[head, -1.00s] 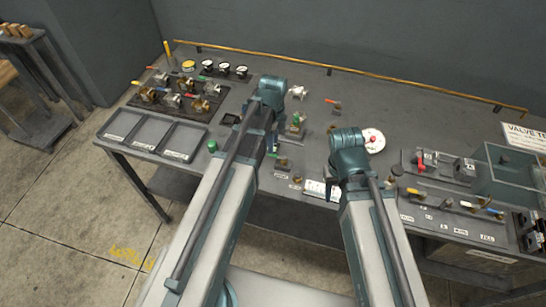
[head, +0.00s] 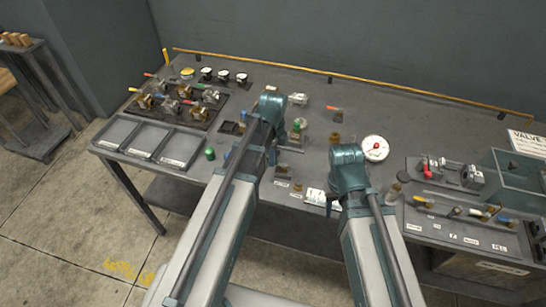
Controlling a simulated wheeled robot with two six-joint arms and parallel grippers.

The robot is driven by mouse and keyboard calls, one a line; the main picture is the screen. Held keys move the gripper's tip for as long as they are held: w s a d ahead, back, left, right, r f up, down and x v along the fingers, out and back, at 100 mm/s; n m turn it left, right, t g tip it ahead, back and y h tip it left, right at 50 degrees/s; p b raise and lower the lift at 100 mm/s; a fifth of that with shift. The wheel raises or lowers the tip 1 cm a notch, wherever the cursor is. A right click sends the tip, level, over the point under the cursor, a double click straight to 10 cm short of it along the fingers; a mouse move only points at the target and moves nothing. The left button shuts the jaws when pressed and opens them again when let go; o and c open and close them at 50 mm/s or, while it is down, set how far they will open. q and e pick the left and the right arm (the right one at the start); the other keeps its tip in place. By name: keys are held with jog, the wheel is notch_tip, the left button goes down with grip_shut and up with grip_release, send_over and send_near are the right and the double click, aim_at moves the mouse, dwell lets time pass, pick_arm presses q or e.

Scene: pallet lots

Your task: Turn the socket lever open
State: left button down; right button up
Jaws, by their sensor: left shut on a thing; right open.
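My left gripper (head: 271,155) points down at the near middle of the grey bench (head: 400,110). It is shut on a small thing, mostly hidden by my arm. Beside it, to the right, stands a small metal fitting with a green part (head: 296,130). A low dark block (head: 284,171), perhaps the socket, sits just right of the gripper at the bench's front. I cannot make out the socket's lever or its angle.
A black board of valves (head: 180,102) and a divided grey tray (head: 148,139) are at the left.

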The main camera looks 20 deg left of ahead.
dwell(0.4)
pick_arm(q)
jog(key=n, duration=0.1)
jog(key=s+n, duration=0.1)
jog(key=n, duration=0.2)
jog(key=shift+s+d+n, duration=0.15)
jog(key=shift+s+n, duration=0.15)
jog(key=shift+s, duration=0.05)
jog(key=n, duration=0.1)
jog(key=s+n, duration=0.1)
jog(key=n, duration=0.2)
jog(key=shift+s+d+n, duration=0.15)
jog(key=shift+d+n, duration=0.15)
jog(key=shift+d, duration=0.1)
jog(key=n, duration=0.2)
jog(key=s+d+n, duration=0.1)
jog(key=n, duration=0.1)
jog(key=shift+d, duration=0.15)
jog(key=shift+d+n, duration=0.35)
jog(key=shift+n, duration=0.8)
jog(key=shift+d+n, duration=0.35)
jog(key=shift+n, duration=0.8)
jog(key=c, duration=0.8)
grip_release()
jog(key=shift+c, duration=0.2)
